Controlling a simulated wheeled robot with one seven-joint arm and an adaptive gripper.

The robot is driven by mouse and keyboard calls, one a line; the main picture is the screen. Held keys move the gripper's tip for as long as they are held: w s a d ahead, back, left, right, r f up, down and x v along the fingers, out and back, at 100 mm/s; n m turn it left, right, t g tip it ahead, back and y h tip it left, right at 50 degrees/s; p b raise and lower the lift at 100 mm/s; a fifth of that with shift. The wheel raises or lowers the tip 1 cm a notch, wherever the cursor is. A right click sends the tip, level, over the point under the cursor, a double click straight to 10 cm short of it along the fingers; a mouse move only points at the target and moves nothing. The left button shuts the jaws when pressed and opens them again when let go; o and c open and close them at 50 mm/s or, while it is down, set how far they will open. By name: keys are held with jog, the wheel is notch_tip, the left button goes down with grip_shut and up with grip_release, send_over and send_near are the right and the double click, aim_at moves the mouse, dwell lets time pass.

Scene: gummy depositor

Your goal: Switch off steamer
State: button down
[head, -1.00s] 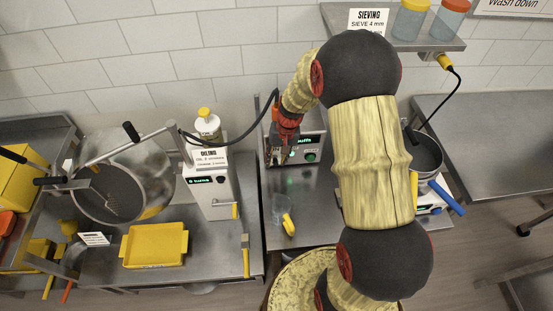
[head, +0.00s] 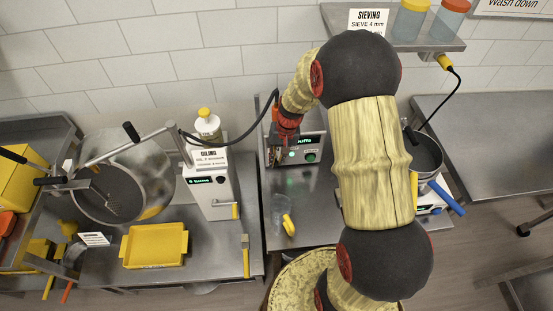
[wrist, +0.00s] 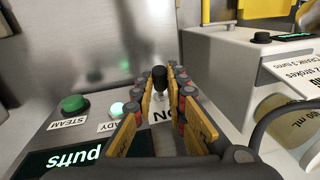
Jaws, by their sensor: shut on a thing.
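The steamer (head: 312,143) is a grey metal box with a dark display, standing against the tiled wall in the head view. A black-tipped switch lever (wrist: 160,76) stands between my fingertips, by a label reading ON. My gripper (wrist: 165,88) is shut on this lever. In the head view my gripper (head: 275,156) is at the panel's left end, and the lever is hidden.
An oiling machine (head: 212,186) stands left of the steamer, with a bottle on top. A clear cup (head: 279,208) sits on the bench in front. A pot (head: 427,152) is to the right, behind my arm. A shelf (head: 440,45) hangs above.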

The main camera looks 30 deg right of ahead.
jog(key=shift+f+b, duration=0.2)
jog(key=shift+b, duration=0.5)
jog(key=t+b, duration=0.1)
jog(key=b, duration=0.1)
jog(key=f+t+b, duration=0.1)
jog(key=b, duration=0.1)
jog(key=shift+s+a+h, duration=0.15)
jog(key=shift+s+h, duration=0.15)
jog(key=shift+h, duration=0.1)
jog(key=t+b, duration=0.1)
jog(key=b, duration=0.2)
jog(key=f+t+h+b, duration=0.1)
jog(key=b, duration=0.3)
jog(key=shift+s+a, duration=0.1)
jog(key=shift+s, duration=0.15)
jog(key=t+b, duration=0.1)
jog(key=b, duration=0.2)
jog(key=t+b, duration=0.1)
jog(key=b, duration=0.2)
jog(key=shift+s+f+n+h, duration=0.15)
jog(key=shift+f+n+h, duration=0.15)
jog(key=shift+f, duration=0.1)
jog(key=t+b, duration=0.1)
jog(key=b, duration=0.4)
jog(key=shift+f, duration=0.2)
jog(key=shift+t+h+b, duration=0.3)
jog(key=shift+t+b, duration=0.2)
jog(key=shift+b, duration=0.75)
